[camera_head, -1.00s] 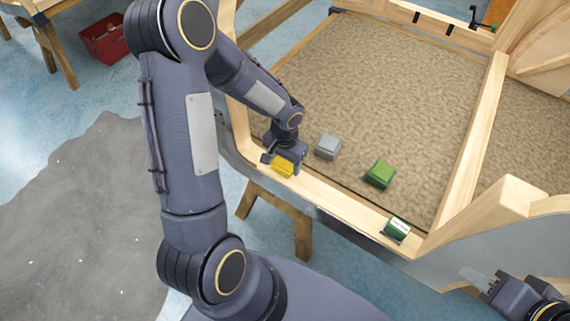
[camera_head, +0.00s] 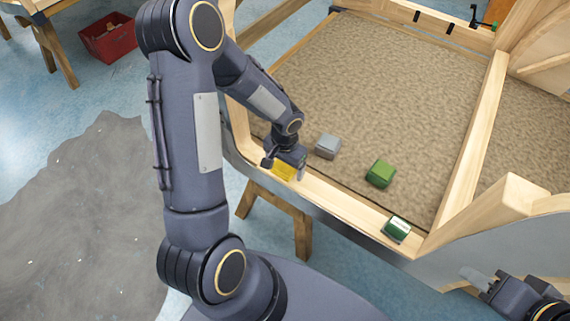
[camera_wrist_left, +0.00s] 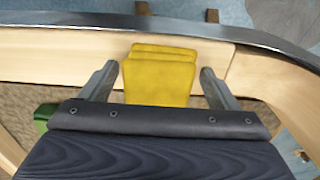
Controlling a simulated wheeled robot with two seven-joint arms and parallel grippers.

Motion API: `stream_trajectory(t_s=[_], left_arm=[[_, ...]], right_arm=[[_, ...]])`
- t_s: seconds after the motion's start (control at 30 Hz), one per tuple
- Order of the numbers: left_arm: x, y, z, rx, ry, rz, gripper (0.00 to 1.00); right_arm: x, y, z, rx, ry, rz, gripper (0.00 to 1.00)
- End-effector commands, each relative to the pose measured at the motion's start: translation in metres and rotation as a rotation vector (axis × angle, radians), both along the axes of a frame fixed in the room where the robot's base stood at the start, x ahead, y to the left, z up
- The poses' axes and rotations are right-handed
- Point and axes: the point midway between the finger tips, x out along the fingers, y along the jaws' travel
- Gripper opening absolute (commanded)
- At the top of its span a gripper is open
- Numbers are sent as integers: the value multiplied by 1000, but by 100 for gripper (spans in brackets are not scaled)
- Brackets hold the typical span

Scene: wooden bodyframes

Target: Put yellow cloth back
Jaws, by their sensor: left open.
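The yellow cloth (camera_head: 285,170) is a folded block on the near wooden rail of the frame, partly hidden by my left gripper in the head view. In the left wrist view the yellow cloth (camera_wrist_left: 160,75) sits between the two open fingers, with a gap on each side. My left gripper (camera_head: 284,172) is open above and around the cloth; it also shows in the left wrist view (camera_wrist_left: 160,80). My right gripper (camera_head: 474,278) is at the lower right, outside the frame, empty as far as I see; its opening is unclear.
A grey folded cloth (camera_head: 327,146) and a green one (camera_head: 380,173) lie on the brown carpeted panel (camera_head: 390,100). A green and white item (camera_head: 396,229) sits on the near wooden rail (camera_head: 345,214). A red crate (camera_head: 108,39) stands on the floor at upper left.

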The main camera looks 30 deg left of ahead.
Motion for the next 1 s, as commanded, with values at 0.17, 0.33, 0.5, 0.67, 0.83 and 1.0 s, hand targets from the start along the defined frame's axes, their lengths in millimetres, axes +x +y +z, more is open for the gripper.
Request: stream_trajectory(t_s=[0.17, 0.33, 0.5, 0.67, 0.83, 1.0], left_arm=[[1, 0, 12, 0, -5, 1, 83], [2, 0, 47, 0, -7, 2, 83], [1, 0, 84, 1, -6, 1, 83], [1, 0, 109, 0, -4, 0, 83], [-1, 0, 124, -2, -6, 3, 83], [-24, 2, 159, -41, -66, 47, 83]], right_arm=[[0, 0, 5, 0, 0, 0, 36], [0, 0, 6, 0, 0, 0, 36], [0, 0, 8, 0, 0, 0, 36], [0, 0, 8, 0, 0, 0, 36], [0, 0, 9, 0, 0, 0, 36], [0, 0, 9, 0, 0, 0, 36]])
